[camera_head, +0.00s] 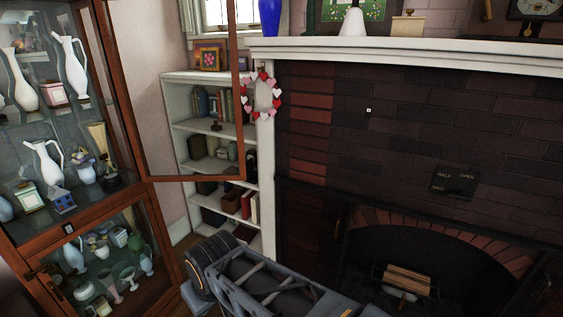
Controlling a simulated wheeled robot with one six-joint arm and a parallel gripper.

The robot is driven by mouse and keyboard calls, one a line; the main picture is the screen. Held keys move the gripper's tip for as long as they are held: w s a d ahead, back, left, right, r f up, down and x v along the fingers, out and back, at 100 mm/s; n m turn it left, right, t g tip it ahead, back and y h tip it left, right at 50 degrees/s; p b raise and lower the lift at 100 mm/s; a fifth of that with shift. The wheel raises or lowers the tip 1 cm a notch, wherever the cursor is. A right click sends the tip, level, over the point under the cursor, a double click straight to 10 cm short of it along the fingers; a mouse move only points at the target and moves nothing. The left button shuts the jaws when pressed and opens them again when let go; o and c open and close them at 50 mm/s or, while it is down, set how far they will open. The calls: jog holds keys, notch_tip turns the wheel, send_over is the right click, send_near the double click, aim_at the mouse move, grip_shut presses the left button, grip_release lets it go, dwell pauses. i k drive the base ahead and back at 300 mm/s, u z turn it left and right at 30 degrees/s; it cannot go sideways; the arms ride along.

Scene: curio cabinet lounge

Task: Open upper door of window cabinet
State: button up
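The window cabinet (122,95) is a tall reddish-brown wooden case with glass panes at the left. Its upper door (236,95) stands swung wide open to the right, a wooden frame through which the wall and white shelves show. The upper shelves are exposed, with white pitchers (75,66) and other ornaments. The lower door (150,235) looks shut, with more glassware behind its glass. My arm shows at the bottom centre, below and to the right of the open door. I cannot see my gripper or its fingertips.
A white bookshelf (180,76) with books stands behind the open door. A heart wreath (262,95) hangs beside it. A dark brick fireplace (420,135) with a white mantel (400,50) fills the right side.

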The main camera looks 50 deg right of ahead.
aim_at(100, 6)
jog(key=z, duration=0.2)
jog(key=k, duration=0.7)
jog(key=z, duration=1.2)
jog(key=i, duration=1.5)
jog(key=u, duration=1.05)
jog(key=i, duration=0.75)
jog(key=u, duration=0.1)
